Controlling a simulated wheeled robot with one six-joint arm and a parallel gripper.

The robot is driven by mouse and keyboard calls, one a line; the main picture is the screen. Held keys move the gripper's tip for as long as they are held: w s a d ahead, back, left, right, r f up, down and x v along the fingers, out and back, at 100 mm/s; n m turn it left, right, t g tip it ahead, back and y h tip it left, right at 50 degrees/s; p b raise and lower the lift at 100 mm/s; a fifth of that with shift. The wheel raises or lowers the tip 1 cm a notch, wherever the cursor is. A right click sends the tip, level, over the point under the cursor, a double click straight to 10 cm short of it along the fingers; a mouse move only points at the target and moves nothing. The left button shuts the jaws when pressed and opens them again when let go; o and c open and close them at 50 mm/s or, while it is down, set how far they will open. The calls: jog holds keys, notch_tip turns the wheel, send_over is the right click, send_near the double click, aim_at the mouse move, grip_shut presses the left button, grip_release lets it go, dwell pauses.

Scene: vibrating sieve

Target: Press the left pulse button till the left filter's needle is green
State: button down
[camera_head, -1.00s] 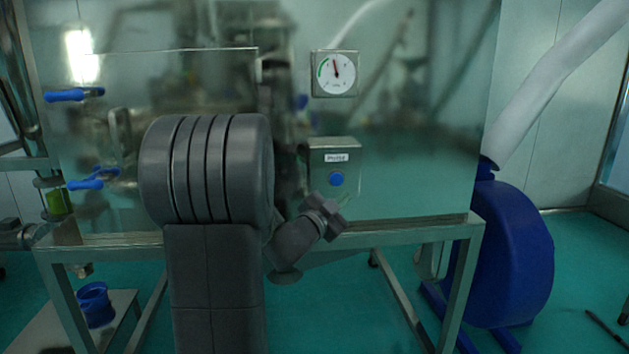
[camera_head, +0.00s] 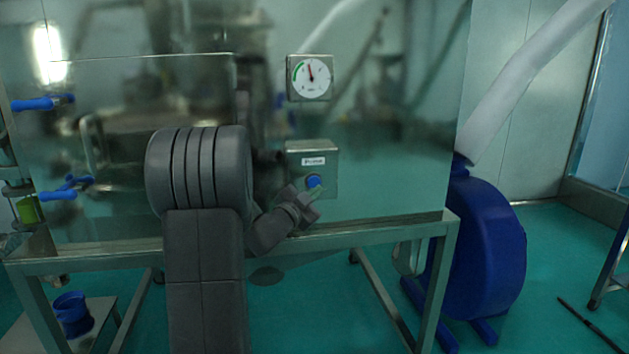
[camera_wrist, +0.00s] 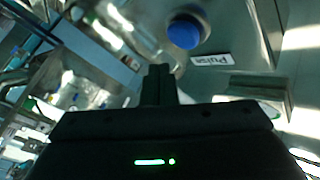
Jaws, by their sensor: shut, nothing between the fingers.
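The blue pulse button (camera_head: 313,181) sits on a small metal box (camera_head: 326,150) labelled "Pulse" on the shiny cabinet front. The round gauge (camera_head: 310,77) is above it. Its red needle points nearly straight up, just right of the green arc at the upper left. My gripper (camera_head: 312,196) is shut and empty, just below the button in the head view. In the wrist view the button (camera_wrist: 185,32) lies beyond the shut fingers (camera_wrist: 158,78), with a visible gap in that picture. Whether the fingers touch the button, I cannot tell.
Blue-handled latches (camera_head: 42,103) and a metal handle (camera_head: 93,143) are on the cabinet's left. A blue blower housing (camera_head: 487,245) with a pale hose (camera_head: 530,75) stands at the right. The metal frame rail (camera_head: 350,238) runs below the box.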

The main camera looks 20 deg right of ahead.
aim_at(319, 182)
jog(key=shift+w+d, duration=0.25)
jog(key=shift+w, duration=0.7)
jog(key=shift+w, duration=0.15)
dwell(1.3)
jog(key=shift+w, duration=0.25)
jog(key=shift+w+d+p, duration=0.2)
jog(key=shift+w+p, duration=0.15)
jog(key=shift+w, duration=0.15)
dwell(0.7)
jog(key=shift+s, duration=0.1)
jog(key=shift+s+a+b, duration=0.2)
jog(key=shift+s+b, duration=0.25)
jog(key=shift+s, duration=0.35)
jog(key=s+b, duration=0.1)
jog(key=s, duration=0.1)
jog(key=s+a+b, duration=0.1)
jog(key=s, duration=0.2)
jog(key=shift+a, duration=0.1)
